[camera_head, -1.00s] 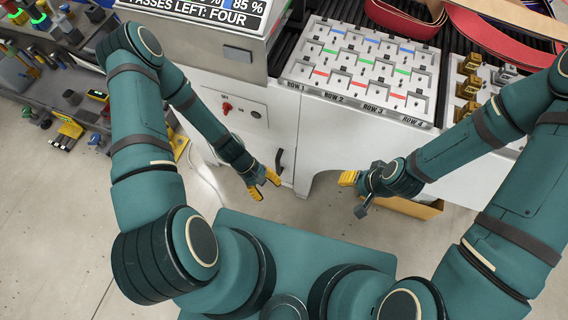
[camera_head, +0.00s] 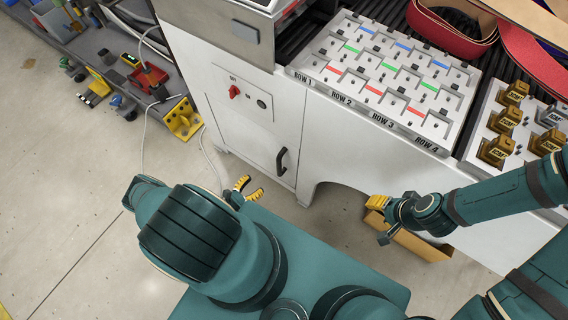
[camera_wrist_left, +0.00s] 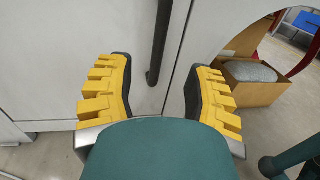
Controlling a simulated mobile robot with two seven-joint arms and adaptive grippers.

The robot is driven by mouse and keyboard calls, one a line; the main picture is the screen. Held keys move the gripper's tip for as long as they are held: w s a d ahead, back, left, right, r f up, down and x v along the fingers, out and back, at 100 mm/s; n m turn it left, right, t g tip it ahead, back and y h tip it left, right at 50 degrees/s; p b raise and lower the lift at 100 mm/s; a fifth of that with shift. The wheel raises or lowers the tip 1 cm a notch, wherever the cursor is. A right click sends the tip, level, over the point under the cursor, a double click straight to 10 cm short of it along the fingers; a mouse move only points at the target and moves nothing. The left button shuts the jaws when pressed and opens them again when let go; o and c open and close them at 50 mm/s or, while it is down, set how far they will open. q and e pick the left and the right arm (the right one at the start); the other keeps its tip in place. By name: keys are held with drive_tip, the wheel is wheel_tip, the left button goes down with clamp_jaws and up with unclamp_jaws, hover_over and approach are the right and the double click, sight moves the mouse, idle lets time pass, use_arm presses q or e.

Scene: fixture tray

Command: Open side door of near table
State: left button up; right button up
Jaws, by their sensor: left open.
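The near table is a white cabinet with a side door (camera_head: 238,125) that looks closed, its seam visible. A dark vertical handle (camera_head: 281,161) sits near the door's right edge. My left gripper (camera_head: 248,188) is open and empty, below and left of the handle in the head view, apart from it. In the left wrist view the handle (camera_wrist_left: 160,45) appears ahead, between the two yellow fingers. My right gripper (camera_head: 377,203) is by the table's arched cutout; its opening is unclear.
A red switch (camera_head: 234,92) is on the door's panel. A cardboard box (camera_head: 420,245) lies under the table near my right gripper. A yellow bracket (camera_head: 183,120) and cables are on the floor at left. A slotted tray (camera_head: 385,80) tops the table.

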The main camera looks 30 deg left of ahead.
sight(279, 163)
use_arm(q)
drive_tip(key=b+x, duration=0.1)
drive_tip(key=x, duration=1.2)
drive_tip(key=shift+w+d, duration=0.15)
drive_tip(key=shift+d, duration=0.1)
clamp_jaws()
